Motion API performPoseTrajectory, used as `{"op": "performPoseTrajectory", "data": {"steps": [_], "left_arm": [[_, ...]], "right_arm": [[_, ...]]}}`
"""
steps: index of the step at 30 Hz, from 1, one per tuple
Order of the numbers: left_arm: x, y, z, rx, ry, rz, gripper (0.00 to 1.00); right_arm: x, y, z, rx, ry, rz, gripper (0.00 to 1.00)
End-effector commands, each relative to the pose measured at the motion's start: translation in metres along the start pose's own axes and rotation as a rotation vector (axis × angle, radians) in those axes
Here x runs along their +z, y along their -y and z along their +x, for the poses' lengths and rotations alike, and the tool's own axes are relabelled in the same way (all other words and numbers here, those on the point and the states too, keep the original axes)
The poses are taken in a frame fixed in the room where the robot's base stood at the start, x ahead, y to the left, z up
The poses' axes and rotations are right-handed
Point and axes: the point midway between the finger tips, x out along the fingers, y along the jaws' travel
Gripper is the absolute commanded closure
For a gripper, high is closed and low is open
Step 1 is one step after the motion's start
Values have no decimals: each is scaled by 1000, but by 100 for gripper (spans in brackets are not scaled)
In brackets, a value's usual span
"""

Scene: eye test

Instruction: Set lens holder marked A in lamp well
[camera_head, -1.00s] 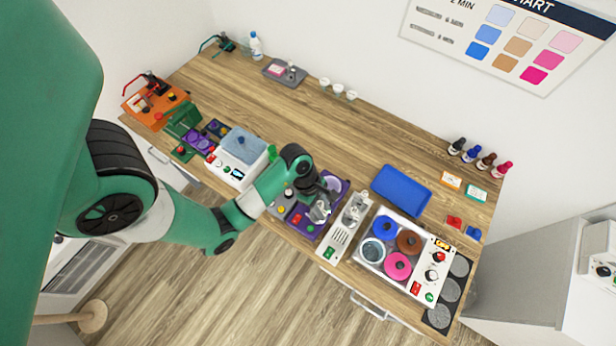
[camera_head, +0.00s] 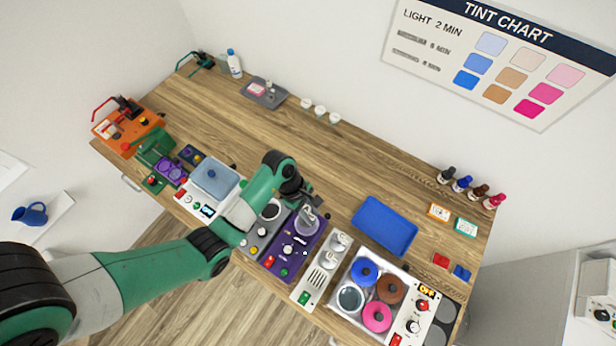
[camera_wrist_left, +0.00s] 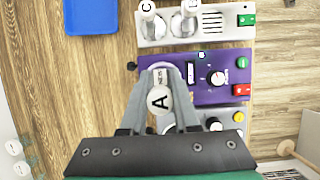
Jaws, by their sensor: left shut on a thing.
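My left gripper (camera_wrist_left: 165,92) is shut on a pale lens holder with a round cap marked A (camera_wrist_left: 160,99), seen between the fingers in the left wrist view. In the head view my left gripper (camera_head: 302,195) is at the back end of a purple lamp unit (camera_head: 289,250), with a pale, clear-looking part below it. The purple unit also shows in the wrist view (camera_wrist_left: 236,91), with its knob and switches. The fingers and holder cover much of its round well there, so I cannot tell whether the holder is above or in it. My right gripper is not in view.
A white rack (camera_head: 318,279) with more lens holders, marked B and C in the wrist view, stands close beside the purple unit. A grey unit (camera_head: 260,231) adjoins its other side. A blue tray (camera_head: 385,226) and a tint-pot unit (camera_head: 375,295) are farther right. The wood behind is clear.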

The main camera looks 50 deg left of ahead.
Motion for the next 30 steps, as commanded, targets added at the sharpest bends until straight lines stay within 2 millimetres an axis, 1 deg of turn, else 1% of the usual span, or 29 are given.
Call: {"op": "performPoseTrajectory", "data": {"steps": [1,11,24,30], "left_arm": [[-2,0,5,0,0,0,100],[-14,0,33,1,0,-2,100],[-33,0,78,0,0,-3,100],[-38,0,90,0,0,-2,100]], "right_arm": [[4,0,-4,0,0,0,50],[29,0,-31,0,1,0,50],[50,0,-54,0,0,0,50],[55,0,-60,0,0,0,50]]}}
